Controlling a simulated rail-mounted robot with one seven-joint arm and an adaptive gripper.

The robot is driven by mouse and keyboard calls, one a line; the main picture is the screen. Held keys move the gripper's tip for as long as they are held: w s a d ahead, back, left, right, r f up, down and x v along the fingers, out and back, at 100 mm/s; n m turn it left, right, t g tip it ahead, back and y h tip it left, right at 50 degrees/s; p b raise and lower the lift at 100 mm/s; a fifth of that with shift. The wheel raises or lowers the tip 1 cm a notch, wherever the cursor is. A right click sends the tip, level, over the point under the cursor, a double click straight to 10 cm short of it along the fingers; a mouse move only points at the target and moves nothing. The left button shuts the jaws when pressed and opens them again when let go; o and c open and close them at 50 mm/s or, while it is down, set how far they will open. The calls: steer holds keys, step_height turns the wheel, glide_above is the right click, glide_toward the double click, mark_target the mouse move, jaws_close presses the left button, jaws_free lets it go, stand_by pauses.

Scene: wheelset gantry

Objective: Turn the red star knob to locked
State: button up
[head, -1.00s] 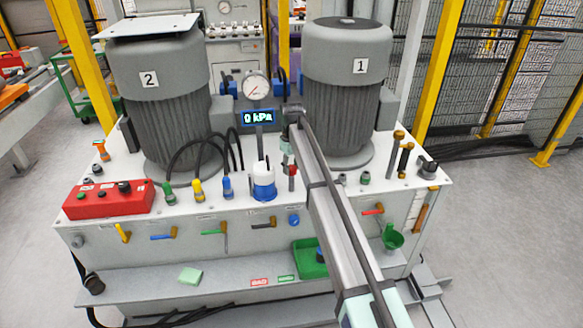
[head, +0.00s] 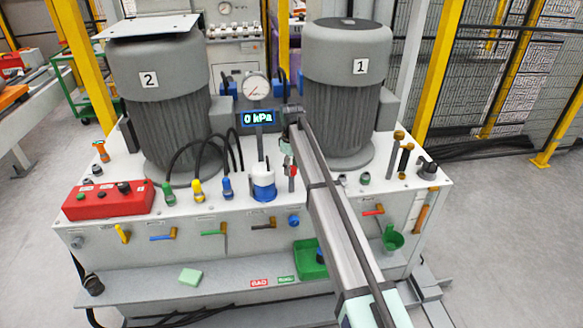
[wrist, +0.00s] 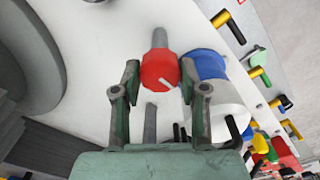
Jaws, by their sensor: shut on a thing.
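The red star knob (wrist: 160,72) is in the middle of the wrist view, at the end of a grey stem, with a pale line on its face. My gripper (wrist: 160,78) has one finger on each side of the knob and is shut on it. In the head view the knob (head: 293,171) shows as a small red spot on the white bench top. My gripper (head: 287,148) is right above it there and partly hidden by my arm. I cannot read any locked mark near the knob.
A white and blue canister (head: 263,186) stands close left of the knob; it also shows beside my right finger in the wrist view (wrist: 212,85). Motor 1 (head: 347,85) stands behind to the right, and a gauge (head: 257,88) behind to the left. Coloured valve handles line the bench front.

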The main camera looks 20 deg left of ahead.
steer(key=o, duration=1.1)
steer(key=shift+f, duration=0.1)
steer(key=shift+o, duration=0.2)
step_height(320, 180, up, 12)
